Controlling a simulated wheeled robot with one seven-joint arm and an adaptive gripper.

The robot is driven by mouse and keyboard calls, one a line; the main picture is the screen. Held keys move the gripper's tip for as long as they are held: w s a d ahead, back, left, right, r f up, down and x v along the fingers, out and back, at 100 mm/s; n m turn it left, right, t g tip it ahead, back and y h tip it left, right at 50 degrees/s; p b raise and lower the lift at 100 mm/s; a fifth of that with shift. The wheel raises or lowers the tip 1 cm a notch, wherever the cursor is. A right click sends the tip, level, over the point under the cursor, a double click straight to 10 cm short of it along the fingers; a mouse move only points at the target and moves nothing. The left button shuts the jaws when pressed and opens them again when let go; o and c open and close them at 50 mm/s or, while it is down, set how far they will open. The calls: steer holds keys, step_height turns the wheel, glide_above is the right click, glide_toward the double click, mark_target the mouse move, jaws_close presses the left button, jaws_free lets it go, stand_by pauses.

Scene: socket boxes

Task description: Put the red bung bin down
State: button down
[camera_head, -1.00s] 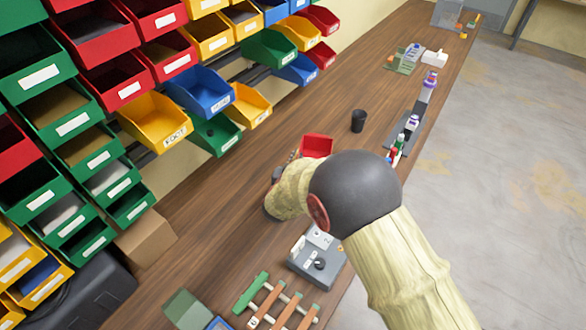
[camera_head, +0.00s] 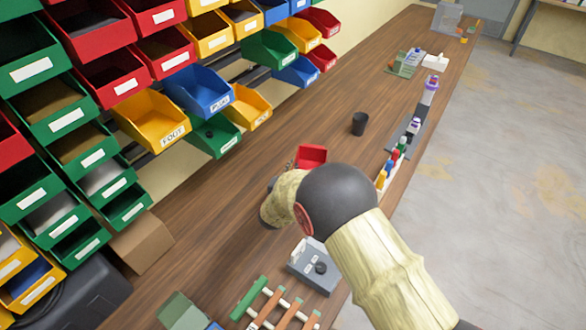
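A red bin (camera_head: 312,154), which I take to be the red bung bin, shows just beyond my wrist, over the middle of the wooden bench (camera_head: 215,215). Its near side is hidden by my arm. I cannot tell whether it touches the bench top or is held a little above it. Only a small dark part of my gripper (camera_head: 286,168) shows, at the left side of the bin. My fingers are mostly hidden behind my own wrist, so their grip on the bin cannot be seen.
A black cup (camera_head: 359,124) stands beyond the bin. A rack of coloured bottles (camera_head: 397,155) runs along the bench's right edge. A grey socket box (camera_head: 314,268) is nearer. Coloured bins (camera_head: 205,92) hang at left. Bare bench lies left of the cup.

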steer(key=c, duration=2)
jaws_free()
steer(key=shift+c, duration=0.2)
steer(key=shift+r, duration=0.2)
steer(key=p+v, duration=0.3)
steer(key=v, duration=0.9)
step_height(320, 180, up, 10)
steer(key=w+g+y, duration=0.1)
steer(key=w+y, duration=0.2)
steer(key=s+d+r+n+g+y, duration=0.25)
steer(key=s+r, duration=0.25)
steer(key=r, duration=0.4)
steer(key=s+d+r+g+h, duration=0.1)
steer(key=s+d, duration=0.5)
steer(key=s, duration=0.3)
steer(key=s+d+r+g, duration=0.2)
steer(key=s+d, duration=0.5)
steer(key=s, duration=0.3)
steer(key=s+d+r+g+h, duration=0.1)
steer(key=s+d+r+g, duration=0.1)
steer(key=s+d, duration=0.5)
steer(key=s, duration=0.3)
steer(key=shift+s+d+r+h, duration=0.15)
steer(key=shift+d+r+h, duration=0.1)
steer(key=shift+h, duration=0.1)
